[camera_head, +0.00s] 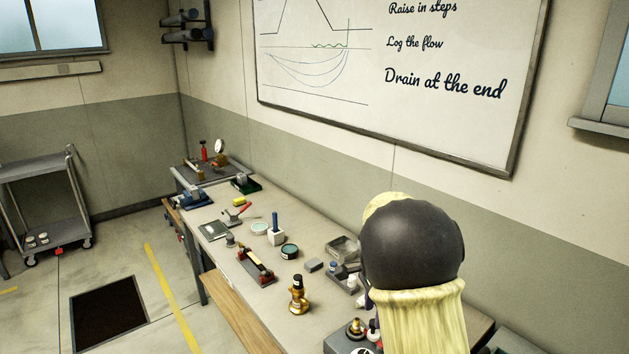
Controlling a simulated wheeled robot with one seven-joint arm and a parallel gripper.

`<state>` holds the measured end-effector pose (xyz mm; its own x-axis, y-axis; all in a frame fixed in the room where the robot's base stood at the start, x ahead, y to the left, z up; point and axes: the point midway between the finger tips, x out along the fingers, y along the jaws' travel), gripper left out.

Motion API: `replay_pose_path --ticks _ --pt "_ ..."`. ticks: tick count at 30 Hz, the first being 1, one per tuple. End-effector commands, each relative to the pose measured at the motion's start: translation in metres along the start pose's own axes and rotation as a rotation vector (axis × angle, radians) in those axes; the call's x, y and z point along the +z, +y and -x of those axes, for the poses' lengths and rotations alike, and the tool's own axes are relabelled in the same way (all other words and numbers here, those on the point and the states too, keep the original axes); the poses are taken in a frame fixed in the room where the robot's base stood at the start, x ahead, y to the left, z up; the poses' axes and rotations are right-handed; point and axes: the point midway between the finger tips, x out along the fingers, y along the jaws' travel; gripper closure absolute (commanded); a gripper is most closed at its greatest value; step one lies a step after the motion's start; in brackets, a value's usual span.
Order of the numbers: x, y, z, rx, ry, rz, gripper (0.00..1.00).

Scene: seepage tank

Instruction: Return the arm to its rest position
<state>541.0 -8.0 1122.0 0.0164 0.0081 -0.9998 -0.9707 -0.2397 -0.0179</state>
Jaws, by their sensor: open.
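A part of my arm, a dark rounded joint with a pale yellow link below it, fills the lower right of the head view. It stands in front of the right part of the workbench (310,318) and hides some of what is there. My gripper and its fingertips do not show, so where they are relative to the bench cannot be seen.
A whiteboard (400,60) hangs behind. A cart (45,195) and a dark floor opening (108,312) are left.

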Motion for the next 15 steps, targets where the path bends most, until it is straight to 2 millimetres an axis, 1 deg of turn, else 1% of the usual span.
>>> replay_pose_path --ticks 1,5,11,15 --pt "0.001 0.014 0.002 -0.011 -0.006 0.065 0.59" --pt "0.007 0.051 0.003 -0.044 0.002 0.311 0.59" --pt "0.026 0.11 0.004 -0.099 0.055 0.741 0.59" --pt "0.041 0.151 0.003 -0.127 0.12 1.047 0.59"
